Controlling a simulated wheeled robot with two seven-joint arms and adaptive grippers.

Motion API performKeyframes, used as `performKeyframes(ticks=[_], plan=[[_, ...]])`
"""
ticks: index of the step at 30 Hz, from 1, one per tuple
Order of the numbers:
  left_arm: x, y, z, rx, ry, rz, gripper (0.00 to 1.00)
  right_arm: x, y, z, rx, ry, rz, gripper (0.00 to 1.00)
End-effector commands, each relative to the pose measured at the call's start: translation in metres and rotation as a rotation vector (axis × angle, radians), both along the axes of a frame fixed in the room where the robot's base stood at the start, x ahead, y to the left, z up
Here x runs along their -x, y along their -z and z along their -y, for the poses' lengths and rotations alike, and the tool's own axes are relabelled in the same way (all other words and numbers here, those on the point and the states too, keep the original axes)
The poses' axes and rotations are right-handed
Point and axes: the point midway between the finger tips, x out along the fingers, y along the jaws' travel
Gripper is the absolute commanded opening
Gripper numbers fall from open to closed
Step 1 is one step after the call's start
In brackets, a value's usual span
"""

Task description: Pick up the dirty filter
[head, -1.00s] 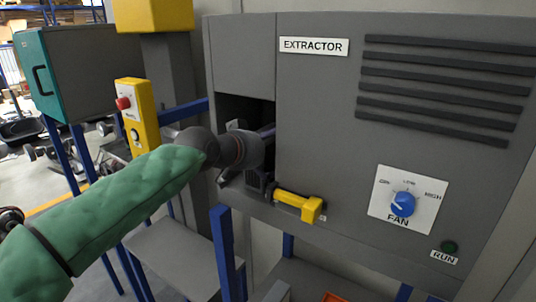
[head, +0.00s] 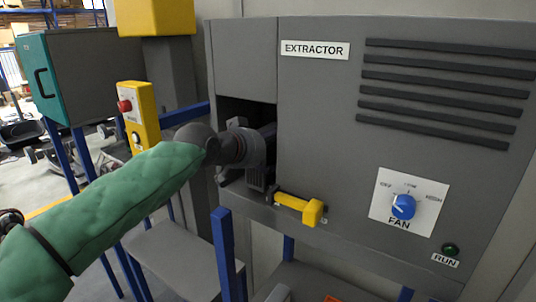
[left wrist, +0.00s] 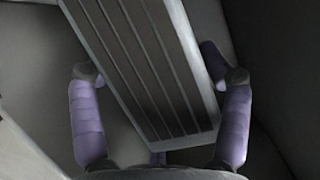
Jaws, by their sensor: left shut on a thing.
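The dirty filter (left wrist: 145,70) shows in the left wrist view as a grey, light-framed panel with long dark pleats, tilted between my fingers. My left gripper (left wrist: 160,85) has one purple-padded finger on each side of it and is shut on it. In the head view my left gripper (head: 262,145) reaches into the dark open slot at the left of the extractor (head: 315,120). Its fingertips are mostly hidden by the slot and the wrist. A dark ribbed edge (head: 256,178) shows below the gripper; I cannot tell if it is the filter. My right gripper is out of view.
A yellow-handled latch (head: 300,208) sticks out below the slot on the right. A blue post (head: 224,245) and a grey shelf (head: 175,255) are below. A teal cabinet (head: 85,75) stands far left.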

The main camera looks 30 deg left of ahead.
Motion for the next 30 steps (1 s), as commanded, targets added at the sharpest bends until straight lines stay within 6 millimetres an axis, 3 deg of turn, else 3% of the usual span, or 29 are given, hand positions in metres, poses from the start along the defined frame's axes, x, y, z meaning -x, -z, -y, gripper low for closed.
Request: performKeyframes(ticks=[6, 14, 24, 30], plan=[[0.002, -0.027, 0.0, 0.0, 0.0, 0.006, 0.36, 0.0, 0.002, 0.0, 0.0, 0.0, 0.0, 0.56], [0.055, -0.024, -0.005, 0.0, -0.001, 0.008, 0.36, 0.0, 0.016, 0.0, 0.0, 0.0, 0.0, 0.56], [0.135, -0.024, -0.01, 0.001, 0.0, 0.007, 0.36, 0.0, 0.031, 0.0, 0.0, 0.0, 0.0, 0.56], [0.164, -0.024, -0.013, 0.001, 0.0, 0.005, 0.36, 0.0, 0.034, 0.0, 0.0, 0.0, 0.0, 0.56]])
